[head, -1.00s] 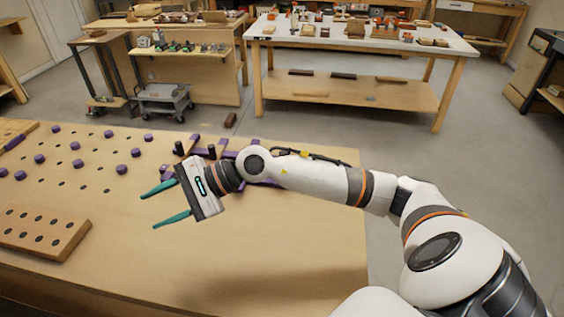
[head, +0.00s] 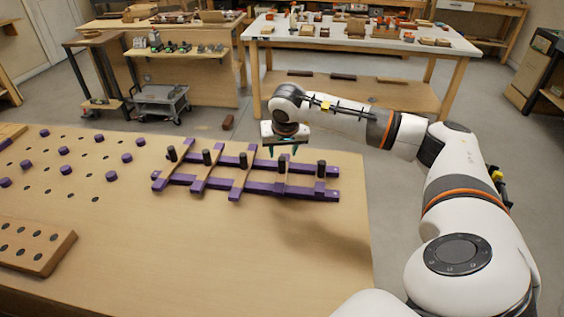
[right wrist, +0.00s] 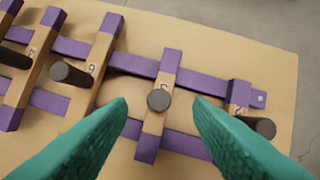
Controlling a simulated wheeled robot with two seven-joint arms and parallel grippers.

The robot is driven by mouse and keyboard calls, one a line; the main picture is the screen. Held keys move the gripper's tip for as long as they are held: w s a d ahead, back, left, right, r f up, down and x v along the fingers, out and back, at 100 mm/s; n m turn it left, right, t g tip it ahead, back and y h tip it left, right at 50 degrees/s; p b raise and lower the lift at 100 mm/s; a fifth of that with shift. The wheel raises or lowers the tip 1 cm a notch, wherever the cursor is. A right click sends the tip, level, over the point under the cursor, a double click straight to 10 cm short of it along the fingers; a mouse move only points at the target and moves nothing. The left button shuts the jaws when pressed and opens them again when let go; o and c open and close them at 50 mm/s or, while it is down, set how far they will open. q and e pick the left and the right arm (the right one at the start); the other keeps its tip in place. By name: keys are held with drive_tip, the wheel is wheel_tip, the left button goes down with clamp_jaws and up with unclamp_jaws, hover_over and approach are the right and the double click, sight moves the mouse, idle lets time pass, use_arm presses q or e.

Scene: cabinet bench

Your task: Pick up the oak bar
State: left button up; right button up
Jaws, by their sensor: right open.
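Several short wooden bars with purple ends and dark knobs lie across two purple rails on the bench. Which one is called the oak bar, I cannot tell from the pictures. My right gripper (head: 284,152) points down above the far rail, open and empty. In the right wrist view its teal fingers (right wrist: 160,99) stand apart on either side of one bar (right wrist: 154,122) with a round dark knob (right wrist: 159,100). The same bar (head: 282,177) shows below the gripper in the head view. My left gripper is not in view.
Neighbouring bars stand close by, one to the left (right wrist: 94,74) and one at the rails' right end (head: 320,182). A wooden block with holes (head: 35,246) lies at the front left. Purple plugs (head: 66,170) dot the bench at left. The bench front is clear.

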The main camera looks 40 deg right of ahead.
sight(282, 158)
drive_tip(key=p+x, duration=0.1)
drive_tip(key=x, duration=0.4)
drive_tip(key=shift+f, duration=0.4)
drive_tip(key=shift+c, duration=0.5)
drive_tip(key=shift+r, duration=0.1)
clamp_jaws()
